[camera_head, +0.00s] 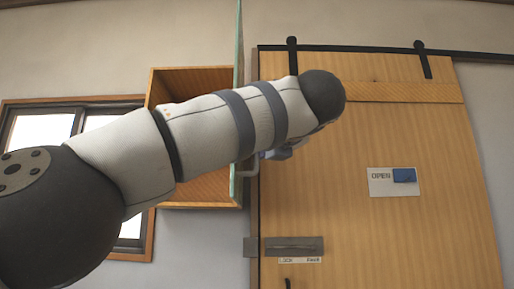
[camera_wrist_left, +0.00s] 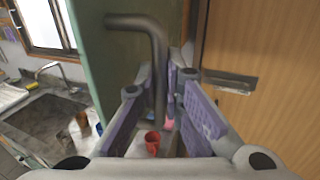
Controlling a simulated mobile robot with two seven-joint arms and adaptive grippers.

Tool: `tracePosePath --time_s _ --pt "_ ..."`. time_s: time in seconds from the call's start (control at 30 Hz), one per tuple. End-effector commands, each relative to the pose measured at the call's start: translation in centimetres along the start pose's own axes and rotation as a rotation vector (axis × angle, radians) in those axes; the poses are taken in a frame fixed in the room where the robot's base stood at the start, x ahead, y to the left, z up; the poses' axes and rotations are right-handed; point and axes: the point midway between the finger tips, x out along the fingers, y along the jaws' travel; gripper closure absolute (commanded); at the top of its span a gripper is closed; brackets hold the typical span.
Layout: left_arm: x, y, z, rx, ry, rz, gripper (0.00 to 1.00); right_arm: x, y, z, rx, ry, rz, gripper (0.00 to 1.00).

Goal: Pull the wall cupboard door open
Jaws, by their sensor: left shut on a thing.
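The wall cupboard (camera_head: 180,80) is a wooden box on the wall, with its interior partly showing behind my left arm. Its green door (camera_head: 238,45) stands open, seen nearly edge-on and swung out from the box's right side. In the left wrist view the door (camera_wrist_left: 95,50) shows its face with a grey bent bar handle (camera_wrist_left: 140,22). My left gripper (camera_wrist_left: 163,85) is shut on this handle, its purple-padded fingers on either side of the bar. In the head view my forearm hides most of the gripper. My right gripper is not in view.
A wooden sliding door (camera_head: 350,210) with an OPEN sign (camera_head: 381,181) and a latch (camera_head: 290,246) stands close to the right. A window (camera_head: 40,123) is at the left. Below are a sink (camera_wrist_left: 48,125) and a red cup (camera_wrist_left: 152,138).

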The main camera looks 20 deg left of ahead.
Motion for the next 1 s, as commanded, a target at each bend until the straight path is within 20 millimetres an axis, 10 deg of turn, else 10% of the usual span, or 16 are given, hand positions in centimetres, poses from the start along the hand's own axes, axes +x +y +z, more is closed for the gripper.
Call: tracePosePath --time_s 0.13,0.2,0.53,1.0 --pt "0.0 0.0 0.0 0.0 0.0 0.0 1.0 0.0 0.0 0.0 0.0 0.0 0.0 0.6" --pt "0.0 0.0 0.0 0.0 0.0 0.0 0.82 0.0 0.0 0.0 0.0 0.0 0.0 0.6" --pt "-0.4 0.0 0.1 0.0 0.0 0.0 0.82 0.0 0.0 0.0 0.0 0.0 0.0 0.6" --pt "-11.1 0.0 0.0 0.001 -0.001 -0.001 0.82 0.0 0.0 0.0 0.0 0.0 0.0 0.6"
